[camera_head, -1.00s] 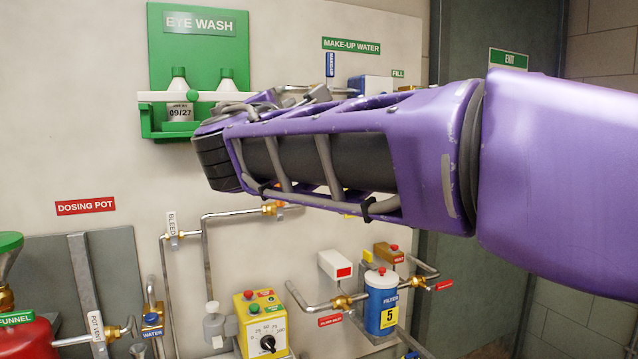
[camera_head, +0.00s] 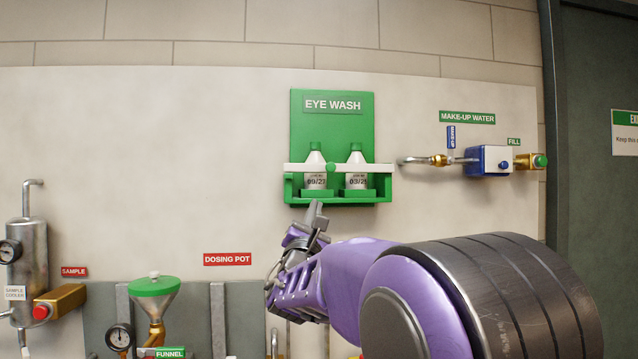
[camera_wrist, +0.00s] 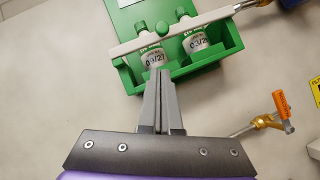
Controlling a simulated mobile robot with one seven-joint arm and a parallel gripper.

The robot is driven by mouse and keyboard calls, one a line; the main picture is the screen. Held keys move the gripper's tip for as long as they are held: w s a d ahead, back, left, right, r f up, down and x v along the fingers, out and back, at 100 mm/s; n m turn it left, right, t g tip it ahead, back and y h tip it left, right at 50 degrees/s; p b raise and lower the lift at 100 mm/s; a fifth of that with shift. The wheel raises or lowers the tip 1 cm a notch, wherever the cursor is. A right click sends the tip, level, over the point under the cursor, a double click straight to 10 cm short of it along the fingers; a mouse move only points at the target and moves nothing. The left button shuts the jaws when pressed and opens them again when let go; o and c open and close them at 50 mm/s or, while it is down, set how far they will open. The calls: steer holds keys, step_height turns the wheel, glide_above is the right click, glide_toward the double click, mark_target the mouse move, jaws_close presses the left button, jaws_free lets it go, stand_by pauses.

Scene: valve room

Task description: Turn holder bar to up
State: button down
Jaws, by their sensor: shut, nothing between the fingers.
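The holder bar (camera_head: 368,168) is a white bar lying level across the two eye wash bottles in the head view. A green knob (camera_head: 331,168) sits at its middle. The bar (camera_wrist: 133,45) looks tilted in the wrist view, and its left part lies just beyond my fingertips. The bottles (camera_head: 316,182) stand in a green tray (camera_head: 340,198) below the green EYE WASH board (camera_head: 332,128). My gripper (camera_head: 316,208) is shut and empty, just below the tray in the head view. In the wrist view my gripper (camera_wrist: 163,78) points at the left bottle; contact cannot be told.
A make-up water line with a blue box (camera_head: 488,160) is on the wall to the right. The DOSING POT sign (camera_head: 228,259) and a green-lidded funnel (camera_head: 153,287) are lower left. An orange-handled valve (camera_wrist: 283,108) shows right in the wrist view. Wall left of the board is bare.

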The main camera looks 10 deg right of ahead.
mark_target(342, 168)
steer(key=w+d+r+p, duration=0.1)
steer(key=w+d+r, duration=0.2)
steer(key=w+r, duration=0.2)
steer(key=shift+r, duration=0.55)
